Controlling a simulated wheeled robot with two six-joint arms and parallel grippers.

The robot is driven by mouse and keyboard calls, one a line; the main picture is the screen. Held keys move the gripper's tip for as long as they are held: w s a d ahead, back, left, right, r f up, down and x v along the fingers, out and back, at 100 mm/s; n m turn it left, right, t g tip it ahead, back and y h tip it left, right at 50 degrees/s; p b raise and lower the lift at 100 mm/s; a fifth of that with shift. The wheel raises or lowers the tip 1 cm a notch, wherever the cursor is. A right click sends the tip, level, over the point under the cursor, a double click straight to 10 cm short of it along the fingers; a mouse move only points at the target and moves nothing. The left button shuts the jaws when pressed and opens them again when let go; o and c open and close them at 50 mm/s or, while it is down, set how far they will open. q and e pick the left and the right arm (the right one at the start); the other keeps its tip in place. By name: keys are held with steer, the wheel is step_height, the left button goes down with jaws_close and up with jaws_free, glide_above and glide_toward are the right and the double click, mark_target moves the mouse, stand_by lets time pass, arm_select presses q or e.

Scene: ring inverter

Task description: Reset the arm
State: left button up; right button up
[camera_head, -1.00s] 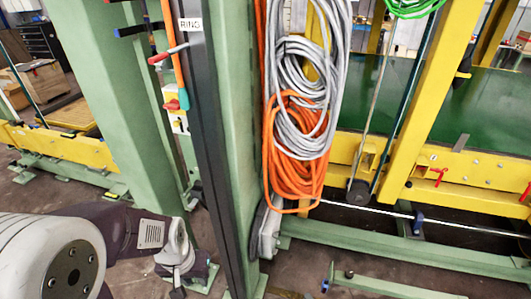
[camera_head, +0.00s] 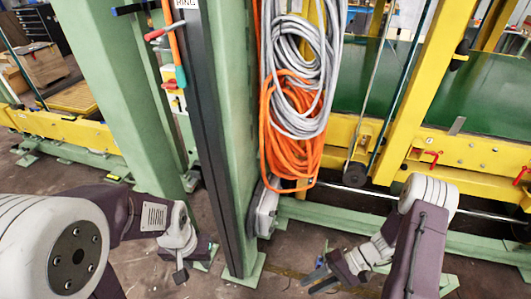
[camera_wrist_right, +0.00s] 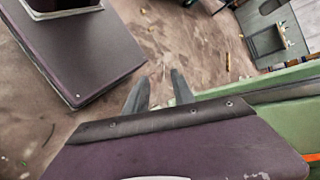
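My left arm comes in from the left in the head view. Its gripper (camera_head: 186,266) hangs low in front of the green post's foot, and its fingers are too unclear to tell open from shut. My right arm is at the lower right of the head view. Its gripper (camera_head: 318,279) points left, with two dark fingers apart and nothing between them. In the right wrist view the two grey fingers (camera_wrist_right: 161,92) also stand apart over bare brown floor.
A green post (camera_head: 232,140) with a dark rail stands between my arms. Orange (camera_head: 290,140) and grey (camera_head: 300,60) cable coils hang beside it. A yellow frame (camera_head: 400,95) and a low green beam (camera_head: 340,220) lie behind my right arm. Floor shows between the grippers.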

steer(key=d+r+n+t+h+p, duration=0.1)
steer(key=r+h+p, duration=0.4)
steer(key=r+p, duration=0.5)
steer(key=d+r+n+t+h+p, duration=0.1)
steer(key=r+h+p, duration=0.4)
steer(key=r, duration=1.9)
steer(key=d+t+p, duration=0.1)
steer(key=t+p, duration=0.1)
steer(key=p, duration=0.3)
steer(key=shift+w+d+r+n+h, duration=0.15)
steer(key=shift+w+d+n+h, duration=0.15)
steer(key=shift+n+h, duration=0.1)
